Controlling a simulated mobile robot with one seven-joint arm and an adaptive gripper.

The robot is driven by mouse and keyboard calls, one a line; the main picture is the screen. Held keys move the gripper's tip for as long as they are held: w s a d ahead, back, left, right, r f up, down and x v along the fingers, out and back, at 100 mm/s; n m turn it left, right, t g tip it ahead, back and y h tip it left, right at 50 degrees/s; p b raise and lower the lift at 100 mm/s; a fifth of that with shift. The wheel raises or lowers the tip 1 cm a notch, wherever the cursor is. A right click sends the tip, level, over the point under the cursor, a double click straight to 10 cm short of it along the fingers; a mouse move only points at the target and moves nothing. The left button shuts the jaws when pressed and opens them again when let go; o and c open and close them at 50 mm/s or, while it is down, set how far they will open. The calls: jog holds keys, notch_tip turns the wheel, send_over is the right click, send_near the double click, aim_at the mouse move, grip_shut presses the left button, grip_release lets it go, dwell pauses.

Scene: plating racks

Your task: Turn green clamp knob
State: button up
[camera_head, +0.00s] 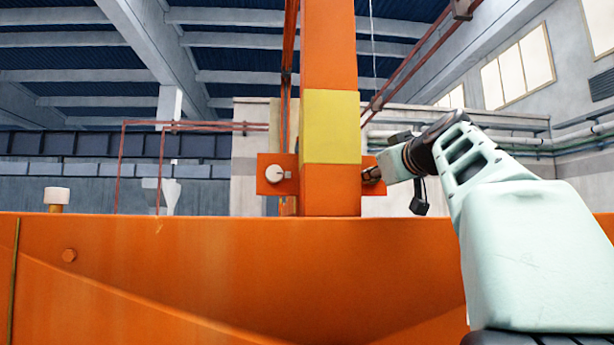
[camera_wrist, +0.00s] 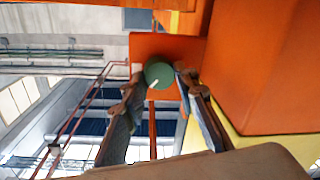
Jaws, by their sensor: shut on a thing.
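The green clamp knob (camera_wrist: 159,73) is round, with a short pale mark near its lower edge in the wrist view. It sits on an orange plate (camera_wrist: 143,46) beside the orange post. My gripper (camera_wrist: 160,76) is shut on it, one finger on each side of the knob. In the head view my gripper (camera_head: 372,175) reaches in from the right to the plate just right of the post. There the green knob is hidden by the gripper.
The orange post (camera_head: 331,60) with a yellow band (camera_head: 331,126) rises at the middle. A white knob (camera_head: 279,173) is on the plate left of the post. A wide orange beam (camera_head: 200,270) fills the foreground. A white-capped stub (camera_head: 57,197) stands on the left.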

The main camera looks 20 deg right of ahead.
jog(key=m+b, duration=0.1)
jog(key=m, duration=0.9)
jog(key=shift+m+t, duration=0.3)
jog(key=shift+h, duration=0.4)
jog(key=o, duration=1.2)
jog(key=shift+c, duration=0.2)
